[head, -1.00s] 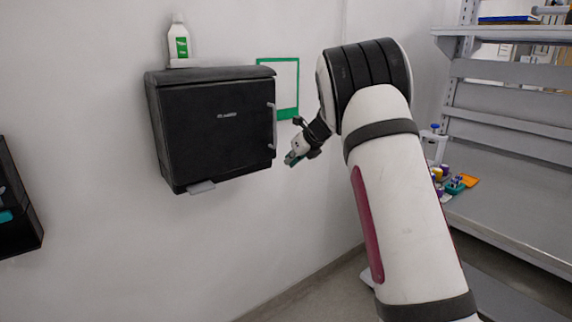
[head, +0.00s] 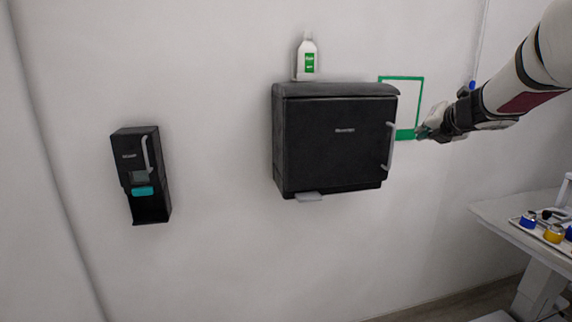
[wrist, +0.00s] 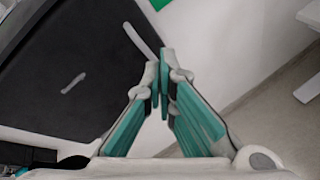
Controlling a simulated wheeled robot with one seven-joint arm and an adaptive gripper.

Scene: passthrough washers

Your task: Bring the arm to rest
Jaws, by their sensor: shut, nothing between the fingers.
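My gripper (head: 424,132) is at the right of the head view, in front of the green-framed panel on the wall and just right of the black cabinet's handle. In the wrist view its teal-padded fingers (wrist: 164,85) are together at the tips, with nothing between them. My arm reaches in from the upper right of the head view. The black wall cabinet (head: 335,145) has its door shut, with a pale vertical handle (head: 389,147). The cabinet also fills the left of the wrist view (wrist: 65,65), its handle (wrist: 139,40) close beside the fingertips.
A white bottle with a green label (head: 306,58) stands on the cabinet. A green frame (head: 404,79) is on the wall. A black dispenser (head: 143,172) hangs at left. A table (head: 500,215) with blue and yellow items stands at right. The wall between dispenser and cabinet is bare.

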